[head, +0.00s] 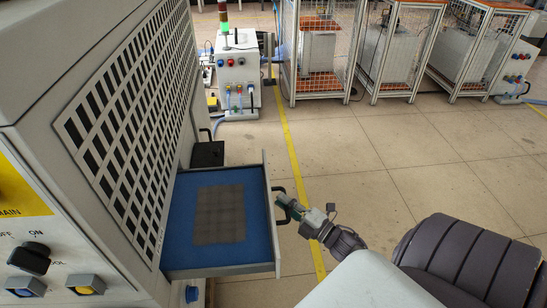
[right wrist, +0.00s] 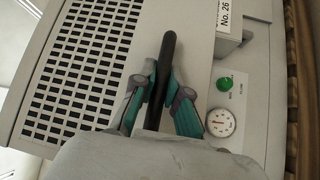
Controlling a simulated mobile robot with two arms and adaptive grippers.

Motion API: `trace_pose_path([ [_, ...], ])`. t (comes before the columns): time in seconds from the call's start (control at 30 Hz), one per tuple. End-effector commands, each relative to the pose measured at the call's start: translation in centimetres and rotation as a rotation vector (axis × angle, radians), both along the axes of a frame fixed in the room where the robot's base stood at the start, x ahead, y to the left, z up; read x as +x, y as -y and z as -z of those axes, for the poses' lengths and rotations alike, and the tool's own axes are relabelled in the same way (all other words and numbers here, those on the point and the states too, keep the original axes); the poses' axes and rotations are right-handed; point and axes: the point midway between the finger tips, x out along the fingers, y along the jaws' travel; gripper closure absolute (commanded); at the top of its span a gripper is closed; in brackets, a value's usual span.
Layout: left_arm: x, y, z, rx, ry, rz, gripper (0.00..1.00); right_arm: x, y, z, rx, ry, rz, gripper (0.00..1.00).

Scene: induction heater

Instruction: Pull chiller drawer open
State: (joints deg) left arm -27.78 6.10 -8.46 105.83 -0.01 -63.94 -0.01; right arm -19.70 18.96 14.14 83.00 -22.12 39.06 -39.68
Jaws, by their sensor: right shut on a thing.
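The chiller drawer (head: 178,225) stands pulled out from the side of the large grey cabinet (head: 95,195) in the head view. Its inside is blue, with a flat grey perforated patch (head: 219,214) at the middle. A black bar handle (head: 279,191) sits on the drawer's outer front; it also shows in the right wrist view (right wrist: 169,50). My right gripper (head: 289,207) is at this handle. In the right wrist view its teal fingers (right wrist: 161,92) lie on both sides of the black bar, shut on it. My left gripper is not in view.
A black handle part (head: 207,154) is on the cabinet behind the drawer. The right wrist view shows a round gauge (right wrist: 221,122) and a green button (right wrist: 224,85) beside the handle. Caged stations (head: 318,50) stand at the back. The tiled floor right of the drawer is clear.

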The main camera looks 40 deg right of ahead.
Motion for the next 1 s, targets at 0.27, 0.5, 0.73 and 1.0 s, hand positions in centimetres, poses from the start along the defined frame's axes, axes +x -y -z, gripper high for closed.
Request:
trace_pose_path([
  [0.27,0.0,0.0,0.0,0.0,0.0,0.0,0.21,-0.1,0.2,0.1,0.001,-0.003,0.001,1.0],
  [0.5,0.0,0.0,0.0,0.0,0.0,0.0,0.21,-0.1,0.1,0.1,0.001,-0.002,0.002,0.61],
  [0.73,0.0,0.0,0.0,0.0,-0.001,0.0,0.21,-0.1,0.1,0.1,0.0,-0.001,0.001,0.61],
  [1.0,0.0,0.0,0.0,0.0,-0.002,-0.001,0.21,-2.2,0.5,0.4,0.0,-0.005,0.0,0.61],
])
